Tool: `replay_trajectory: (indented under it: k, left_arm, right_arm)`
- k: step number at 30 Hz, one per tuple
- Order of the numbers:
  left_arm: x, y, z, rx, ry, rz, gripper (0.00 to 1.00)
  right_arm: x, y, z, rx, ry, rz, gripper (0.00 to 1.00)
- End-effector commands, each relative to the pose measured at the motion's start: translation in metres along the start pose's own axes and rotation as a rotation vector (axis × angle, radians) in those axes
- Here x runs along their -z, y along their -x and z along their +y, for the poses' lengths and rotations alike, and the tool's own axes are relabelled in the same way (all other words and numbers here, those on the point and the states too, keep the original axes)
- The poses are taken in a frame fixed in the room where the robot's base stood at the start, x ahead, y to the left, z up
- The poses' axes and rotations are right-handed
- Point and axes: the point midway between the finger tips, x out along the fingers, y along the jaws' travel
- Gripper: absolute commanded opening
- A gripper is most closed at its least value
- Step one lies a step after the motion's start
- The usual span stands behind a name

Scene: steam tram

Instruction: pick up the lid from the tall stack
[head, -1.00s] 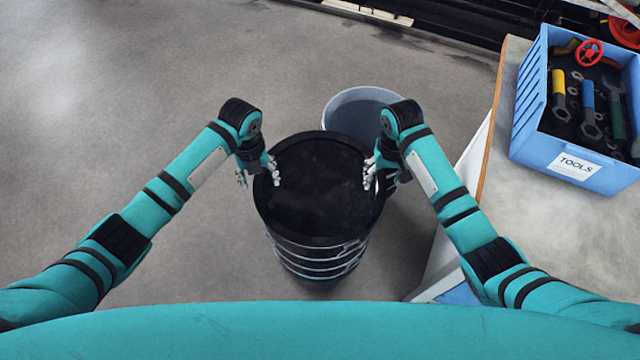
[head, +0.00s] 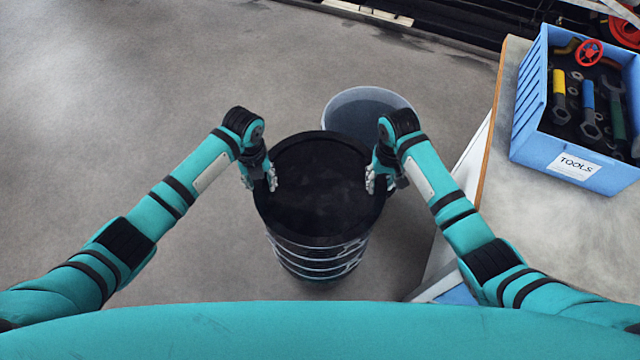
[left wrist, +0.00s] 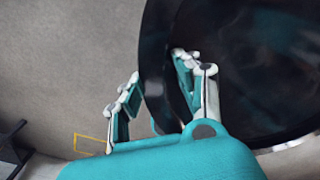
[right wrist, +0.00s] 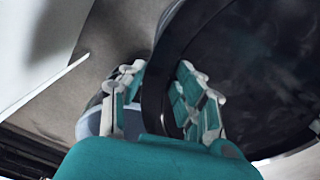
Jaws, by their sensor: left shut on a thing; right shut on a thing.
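A round black lid (head: 320,185) with a raised rim lies on top of a tall dark stack (head: 315,262) with pale bands around its side. My left gripper (head: 261,178) is shut on the lid's left rim. My right gripper (head: 380,181) is shut on the lid's right rim. In the left wrist view the lid (left wrist: 245,70) has one finger inside its rim and one outside. In the right wrist view the lid (right wrist: 262,80) is straddled at its rim in the same way. I cannot see any gap between lid and stack.
A grey round bin (head: 362,110) stands right behind the stack. To the right is a bench (head: 560,240) with an orange-brown edge, bearing a blue tool crate (head: 590,172) labelled TOOLS. The grey floor to the left is clear.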

Motion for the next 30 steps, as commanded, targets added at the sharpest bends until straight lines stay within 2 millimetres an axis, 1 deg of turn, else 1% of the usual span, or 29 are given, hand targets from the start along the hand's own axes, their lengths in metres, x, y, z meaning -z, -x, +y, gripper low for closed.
replay_trajectory:
  k: [10,16,20,27,30]
  left_arm:
    - [-0.001,0.000,0.002,-0.004,0.005,-0.002,0.00]
    - [-0.002,0.006,0.002,-0.004,0.006,-0.003,0.00]
    - [-0.002,0.017,0.002,-0.004,0.007,-0.003,0.00]
    - [-0.002,0.043,0.003,-0.006,0.008,-0.003,0.00]
    - [-0.002,0.050,0.003,-0.007,0.008,-0.003,0.00]
  right_arm:
    - [0.000,0.000,0.003,-0.005,-0.002,0.000,0.00]
    - [0.001,0.006,0.003,-0.006,-0.003,0.001,0.00]
    - [0.001,0.017,0.003,-0.007,-0.003,0.001,0.00]
    - [0.001,0.043,0.004,-0.008,-0.004,0.000,0.00]
    - [0.000,0.050,0.004,-0.009,-0.004,-0.001,0.00]
